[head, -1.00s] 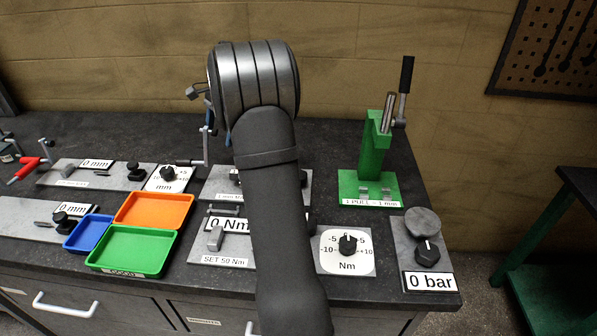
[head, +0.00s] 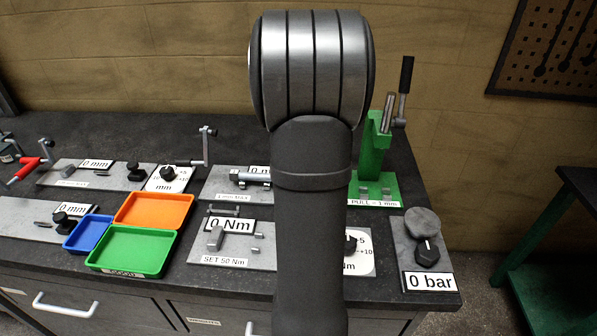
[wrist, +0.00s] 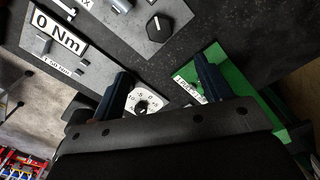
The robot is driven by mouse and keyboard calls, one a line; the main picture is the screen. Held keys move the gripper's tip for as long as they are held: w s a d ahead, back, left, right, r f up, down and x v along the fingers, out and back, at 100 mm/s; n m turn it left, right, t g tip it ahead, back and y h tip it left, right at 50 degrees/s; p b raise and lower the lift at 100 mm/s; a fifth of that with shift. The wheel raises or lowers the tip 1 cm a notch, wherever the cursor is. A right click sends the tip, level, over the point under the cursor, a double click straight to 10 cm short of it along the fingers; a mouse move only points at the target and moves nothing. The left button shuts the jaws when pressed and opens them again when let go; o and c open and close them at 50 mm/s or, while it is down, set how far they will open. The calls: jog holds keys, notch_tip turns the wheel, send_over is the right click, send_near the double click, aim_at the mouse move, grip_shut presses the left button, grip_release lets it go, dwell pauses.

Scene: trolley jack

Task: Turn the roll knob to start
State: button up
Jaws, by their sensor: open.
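No label reading "roll" shows, so I cannot tell which knob is the roll knob. A black knob (head: 351,243) on a white Nm dial (head: 363,262) is partly hidden behind my arm in the head view. In the wrist view, a white numbered dial (wrist: 150,97) shows between the fingers, its lower part cut off by the gripper body. Another black knob (wrist: 158,28) sits on a grey plate beyond the fingertips. My gripper (wrist: 161,66) is open, with nothing visible held. It is hidden behind the arm in the head view.
A 0 bar plate (head: 408,255) with a black knob stands at the right edge. The 0 Nm plate (head: 237,259) and orange (head: 153,209), green (head: 130,250) and blue (head: 88,233) trays lie left.

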notch_tip(320, 180, down, 16)
jog(key=shift+r, duration=0.2)
jog(key=c, duration=1)
